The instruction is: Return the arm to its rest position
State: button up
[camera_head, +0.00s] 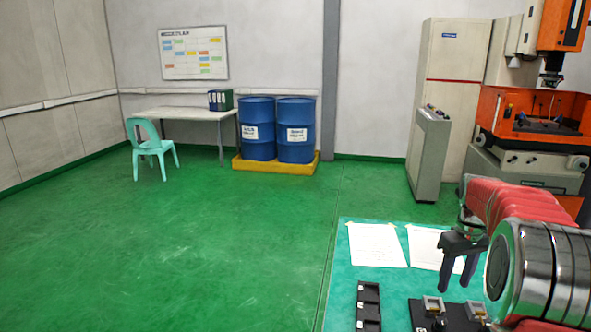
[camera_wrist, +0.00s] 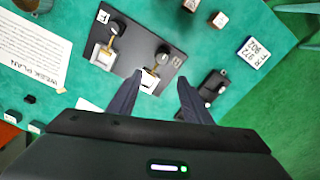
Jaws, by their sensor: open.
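My gripper (camera_head: 462,262) is at the lower right of the head view, over the green-topped table (camera_head: 343,291). Its two dark fingers hang down, apart and with nothing between them. My red-sleeved arm reaches in from the right edge. In the wrist view my gripper (camera_wrist: 158,100) is open above the table. A dark plate (camera_wrist: 128,55) with two metal blocks and black knobs lies just beyond the fingertips. The left finger's tip overlaps the nearer metal block in the picture; I cannot tell the height between them.
Paper sheets (camera_head: 376,245) and a black slotted tray (camera_head: 368,306) lie on the table. The wrist view shows a labelled cube (camera_wrist: 252,52) and a black device (camera_wrist: 211,86). An orange machine (camera_head: 530,125) stands behind the arm. Blue drums (camera_head: 257,130) stand far off; the green floor between is clear.

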jog(key=s+a+r+m+t, duration=0.1)
jog(key=s+a+r+t, duration=0.1)
jog(key=s+a, duration=1.1)
jog(key=s+a+r+t, duration=0.3)
jog(key=s+a+r, duration=0.1)
jog(key=s+a, duration=1)
jog(key=shift+a+r+m, duration=0.35)
jog(key=shift+a+m, duration=0.05)
jog(key=shift+a, duration=0.1)
jog(key=shift+s, duration=0.1)
jog(key=shift+c, duration=0.3)
